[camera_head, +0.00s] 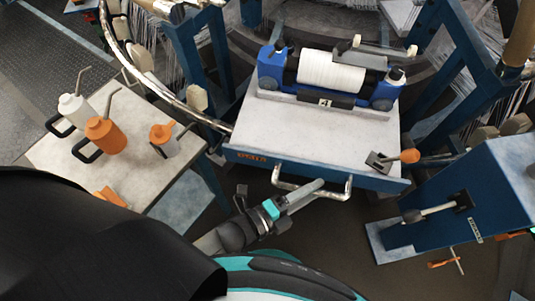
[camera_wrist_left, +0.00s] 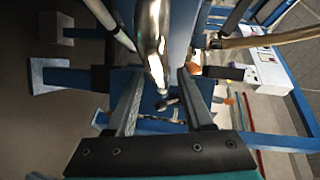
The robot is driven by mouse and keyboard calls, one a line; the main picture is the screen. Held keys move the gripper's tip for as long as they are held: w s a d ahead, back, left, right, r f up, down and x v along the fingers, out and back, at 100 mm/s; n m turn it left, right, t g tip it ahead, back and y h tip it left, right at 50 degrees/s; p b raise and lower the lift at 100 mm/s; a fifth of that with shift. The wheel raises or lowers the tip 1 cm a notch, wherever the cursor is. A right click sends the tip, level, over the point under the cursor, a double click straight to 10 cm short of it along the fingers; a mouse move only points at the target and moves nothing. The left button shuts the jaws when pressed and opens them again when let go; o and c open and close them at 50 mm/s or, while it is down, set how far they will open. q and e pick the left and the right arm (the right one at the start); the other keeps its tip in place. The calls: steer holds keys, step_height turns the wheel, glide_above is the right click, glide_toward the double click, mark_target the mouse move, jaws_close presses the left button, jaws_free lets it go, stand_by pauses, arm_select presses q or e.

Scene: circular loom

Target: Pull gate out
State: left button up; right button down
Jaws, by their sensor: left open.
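The gate (camera_head: 375,181) in the head view has a blue front edge, a pale flat top and a chrome handle (camera_head: 284,185) on its front. My left gripper (camera_head: 318,185) is at the handle, its fingers reaching over the bar from the lower left. In the left wrist view the two fingers (camera_wrist_left: 158,80) are apart, and a shiny chrome bar (camera_wrist_left: 150,40) runs between them. I cannot tell whether either finger touches the bar. My right gripper is not in view.
A white roll (camera_head: 331,74) in a blue holder stands on the gate. An orange-knobbed lever (camera_head: 409,156) is at its right front corner. A side table (camera_head: 60,155) with bottles and an orange-topped can stands left. A blue stand (camera_head: 470,190) is at the right.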

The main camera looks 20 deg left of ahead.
arm_select(q)
steer(key=p+v, duration=0.2)
steer(key=v, duration=1.3)
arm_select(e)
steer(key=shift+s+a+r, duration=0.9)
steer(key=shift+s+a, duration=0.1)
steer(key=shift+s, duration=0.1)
arm_select(q)
steer(key=shift+s, duration=0.1)
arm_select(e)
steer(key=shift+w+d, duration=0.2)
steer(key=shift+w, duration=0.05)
arm_select(q)
steer(key=a+f+n+g+y, duration=0.1)
steer(key=a+f+n+y, duration=0.25)
steer(key=f, duration=0.35)
steer(key=s+a+f+n+g+y, duration=0.1)
steer(key=a+f+n+g+y, duration=0.15)
steer(key=f+n, duration=0.3)
steer(key=a+f+n+g+y, duration=0.1)
steer(key=a+f+n+y, duration=0.1)
steer(key=a+f+n, duration=0.35)
steer(key=s+f+n+g+y, duration=0.2)
steer(key=s+f+n+g, duration=0.5)
steer(key=s+f, duration=0.4)
steer(key=shift+s+n+y, duration=0.35)
steer(key=shift+y, duration=0.05)
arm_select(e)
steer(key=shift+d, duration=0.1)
